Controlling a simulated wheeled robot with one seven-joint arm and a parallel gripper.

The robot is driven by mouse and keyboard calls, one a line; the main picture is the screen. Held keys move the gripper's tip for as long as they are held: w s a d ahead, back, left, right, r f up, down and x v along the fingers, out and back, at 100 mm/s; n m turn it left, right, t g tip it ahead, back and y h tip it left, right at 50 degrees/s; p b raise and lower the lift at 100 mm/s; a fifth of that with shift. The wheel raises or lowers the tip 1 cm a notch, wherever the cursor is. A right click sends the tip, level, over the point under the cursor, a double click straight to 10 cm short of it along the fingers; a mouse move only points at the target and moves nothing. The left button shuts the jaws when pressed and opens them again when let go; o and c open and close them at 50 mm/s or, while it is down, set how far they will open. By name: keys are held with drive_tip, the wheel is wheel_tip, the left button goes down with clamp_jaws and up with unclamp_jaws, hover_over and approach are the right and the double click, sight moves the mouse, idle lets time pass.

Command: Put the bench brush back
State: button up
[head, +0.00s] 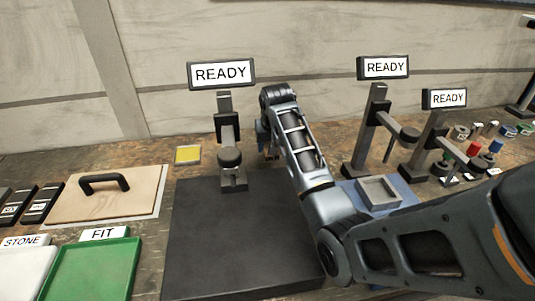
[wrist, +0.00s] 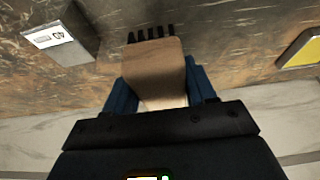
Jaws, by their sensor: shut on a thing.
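The bench brush (wrist: 158,70) has a tan wooden handle and a row of dark bristles. In the wrist view it sits between the two blue fingers of my gripper (wrist: 161,90), which is shut on the handle. The bristles point away from the gripper, over the brown bench top; whether they touch it I cannot tell. In the head view my gripper (head: 267,141) is behind the dark mat, right of the left READY stand, and mostly hidden by my arm. A grey block with a white pictogram label (wrist: 48,34) is beside the brush in the wrist view.
A READY stand (head: 230,157) is close left of my gripper. Two more READY stands (head: 377,120) (head: 433,138) are to the right, near a grey tray (head: 379,191). A yellow pad (head: 188,154) lies at the back left. The dark mat (head: 235,245) is clear in front.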

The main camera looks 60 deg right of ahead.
sight(268, 163)
drive_tip(key=shift+w+f, duration=0.4)
drive_tip(key=shift+w, duration=0.15)
drive_tip(key=shift+f+p, duration=0.3)
drive_tip(key=shift+f, duration=1.65)
drive_tip(key=shift+f, duration=0.1)
drive_tip(key=o, duration=1)
drive_tip(key=v, duration=1.2)
